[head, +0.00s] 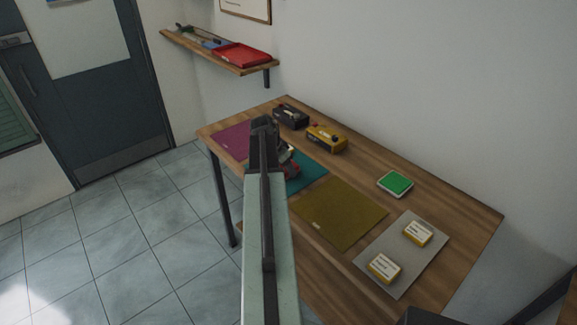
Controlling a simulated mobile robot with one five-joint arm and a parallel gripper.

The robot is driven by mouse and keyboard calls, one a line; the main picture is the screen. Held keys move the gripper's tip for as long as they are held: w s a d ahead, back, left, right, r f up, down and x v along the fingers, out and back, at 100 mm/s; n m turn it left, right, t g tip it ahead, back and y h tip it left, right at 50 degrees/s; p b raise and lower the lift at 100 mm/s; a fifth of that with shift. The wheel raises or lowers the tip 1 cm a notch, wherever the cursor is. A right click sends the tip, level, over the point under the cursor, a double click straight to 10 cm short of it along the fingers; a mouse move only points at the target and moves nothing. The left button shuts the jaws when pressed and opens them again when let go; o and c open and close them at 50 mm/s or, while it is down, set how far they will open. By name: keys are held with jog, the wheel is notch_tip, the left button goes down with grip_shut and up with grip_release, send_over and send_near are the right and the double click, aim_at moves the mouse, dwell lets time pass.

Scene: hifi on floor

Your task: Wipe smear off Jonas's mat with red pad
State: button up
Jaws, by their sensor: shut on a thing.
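My gripper (287,163) is over the teal mat (309,174), mostly hidden behind my arm. It is shut on a small red thing, which looks like the red pad (292,173); how firmly it touches the mat I cannot tell. A purple mat (232,138) lies at the far left of the table and an olive mat (339,213) lies nearer. The small name tags on the mats are too small to read, so I cannot tell which is Jonas's. No smear can be made out.
A black box (291,116) and a yellow box (326,138) stand at the back. A grey sheet (402,254) bears two yellow-and-white boxes. A shelf (235,66) holds a red tray (241,55).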

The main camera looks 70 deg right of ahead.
jog(key=shift+w+a, duration=0.45)
jog(key=shift+a, duration=0.4)
jog(key=shift+w+a, duration=0.4)
jog(key=shift+a, duration=0.45)
jog(key=shift+d+r+p, duration=0.1)
jog(key=shift+r+p, duration=0.2)
jog(key=shift+p, duration=0.1)
notch_tip(320, 180, up, 6)
jog(key=p, duration=0.5)
jog(key=shift+f, duration=0.25)
jog(key=shift+p, duration=0.3)
notch_tip(320, 180, up, 3)
jog(key=p, duration=0.2)
jog(key=shift+p, duration=0.4)
